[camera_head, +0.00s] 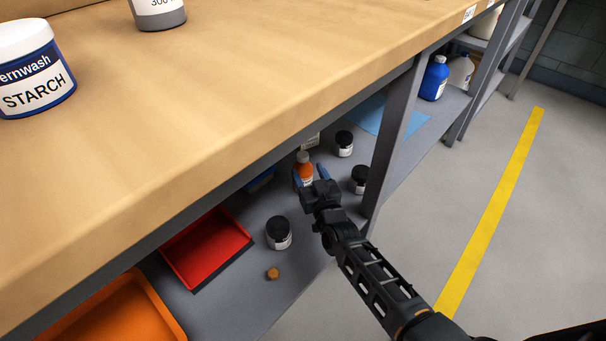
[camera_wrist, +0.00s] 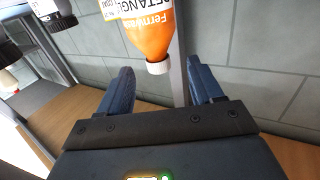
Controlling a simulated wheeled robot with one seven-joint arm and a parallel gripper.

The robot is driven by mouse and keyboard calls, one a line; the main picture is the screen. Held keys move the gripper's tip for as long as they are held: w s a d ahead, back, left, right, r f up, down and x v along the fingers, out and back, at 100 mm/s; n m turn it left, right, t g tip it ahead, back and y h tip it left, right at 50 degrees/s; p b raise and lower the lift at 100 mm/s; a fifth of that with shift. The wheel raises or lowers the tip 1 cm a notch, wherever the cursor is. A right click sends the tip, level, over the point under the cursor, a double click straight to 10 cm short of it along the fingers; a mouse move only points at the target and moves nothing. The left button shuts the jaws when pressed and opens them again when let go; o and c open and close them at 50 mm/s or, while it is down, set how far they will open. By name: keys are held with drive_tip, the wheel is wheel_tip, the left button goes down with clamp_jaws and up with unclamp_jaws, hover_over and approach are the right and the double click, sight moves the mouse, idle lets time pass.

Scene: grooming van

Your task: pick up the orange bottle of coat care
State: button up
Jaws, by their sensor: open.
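The orange bottle (camera_head: 305,171) with a white cap stands on the shelf under the wooden worktop. In the wrist view the orange bottle (camera_wrist: 150,38) shows upside down, with its white cap towards my gripper and part of a white label reading "DETANGLE". My gripper (camera_head: 311,178) reaches in under the worktop close to the bottle. In the wrist view my gripper (camera_wrist: 160,72) is open and empty, with the cap showing between and just past the blue fingertips. I cannot tell whether a finger touches the bottle. The bottle's base is hidden.
Black-lidded jars (camera_head: 278,233) stand close by on the shelf (camera_head: 240,300), with a small brown piece (camera_head: 272,273). A red tray (camera_head: 207,248) and an orange tray (camera_head: 120,315) lie left. A grey upright (camera_head: 392,140) stands right of my gripper; the worktop (camera_head: 230,90) overhangs.

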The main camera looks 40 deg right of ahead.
sight(301, 154)
drive_tip(key=b+x, duration=0.1)
drive_tip(key=x, duration=0.2)
drive_tip(key=shift+w+d, duration=0.15)
drive_tip(key=shift+d, duration=0.05)
drive_tip(key=shift+b+x, duration=1.15)
drive_tip(key=shift+x, duration=1.25)
drive_tip(key=shift+d+r, duration=0.1)
drive_tip(key=shift+r, duration=0.05)
drive_tip(key=shift+c, duration=0.2)
clamp_jaws()
